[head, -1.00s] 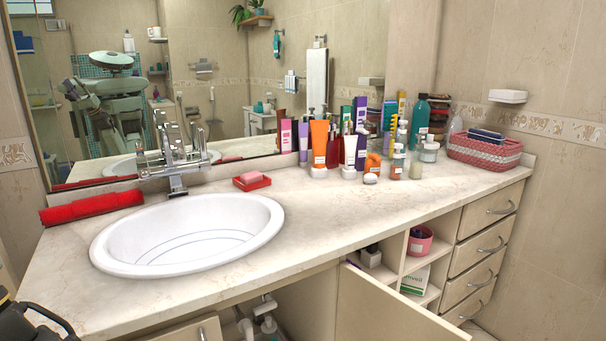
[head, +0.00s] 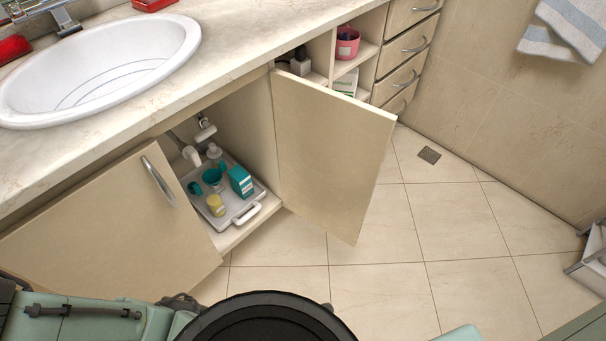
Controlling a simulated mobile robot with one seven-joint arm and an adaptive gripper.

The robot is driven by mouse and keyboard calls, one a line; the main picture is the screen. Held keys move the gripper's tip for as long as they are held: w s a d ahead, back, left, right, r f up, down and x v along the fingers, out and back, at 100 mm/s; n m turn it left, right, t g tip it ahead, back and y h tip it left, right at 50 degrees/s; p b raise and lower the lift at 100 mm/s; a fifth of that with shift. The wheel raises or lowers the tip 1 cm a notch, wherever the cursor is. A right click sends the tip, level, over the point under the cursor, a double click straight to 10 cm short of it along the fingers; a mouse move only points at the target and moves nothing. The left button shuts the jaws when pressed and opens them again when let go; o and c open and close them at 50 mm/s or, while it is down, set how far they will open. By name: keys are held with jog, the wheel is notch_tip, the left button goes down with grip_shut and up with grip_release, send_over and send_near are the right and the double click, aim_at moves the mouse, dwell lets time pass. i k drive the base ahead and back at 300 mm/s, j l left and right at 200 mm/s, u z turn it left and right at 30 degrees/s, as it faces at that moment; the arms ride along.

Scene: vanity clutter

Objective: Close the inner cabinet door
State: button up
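Two cream cabinet doors are under the sink counter. The right door (head: 328,150) stands wide open, jutting out over the floor from the right side of the opening; no handle shows on its visible face. The left door (head: 105,225), with a curved metal handle (head: 159,181), looks shut or nearly shut. Between them the cabinet interior is exposed, with a grey tray (head: 236,207) holding a teal box, a teal cup and a yellow container. My gripper is not visible in the head view; only parts of my own body show along the bottom edge.
A white sink (head: 95,65) is set in the counter above. Open shelves with a pink cup (head: 347,43) and several drawers (head: 398,80) lie to the right. The tiled floor (head: 400,250) around the open door is clear. A grey rack (head: 590,262) stands at far right.

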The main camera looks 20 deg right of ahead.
aim_at(332, 146)
jog(key=l+u, duration=0.2)
jog(key=u, duration=0.2)
jog(key=i+l+u, duration=0.1)
jog(key=l+u, duration=0.35)
jog(key=u, duration=0.3)
jog(key=l+u, duration=0.2)
jog(key=l, duration=0.15)
jog(key=k+l+u, duration=0.15)
jog(key=l, duration=0.25)
jog(key=k+l+u, duration=0.2)
jog(key=l, duration=0.15)
jog(key=k+l, duration=0.1)
jog(key=l, duration=0.3)
jog(key=k+l, duration=0.1)
jog(key=l, duration=0.25)
jog(key=k+l+u, duration=0.1)
jog(key=l, duration=0.3)
jog(key=k+l, duration=0.1)
jog(key=l, duration=0.25)
jog(key=k+l+u, duration=0.1)
jog(key=l, duration=0.25)
jog(key=k+l, duration=0.15)
jog(key=l, duration=0.25)
jog(key=k+l+z, duration=0.3)
jog(key=k+l, duration=0.25)
jog(key=k, duration=0.05)
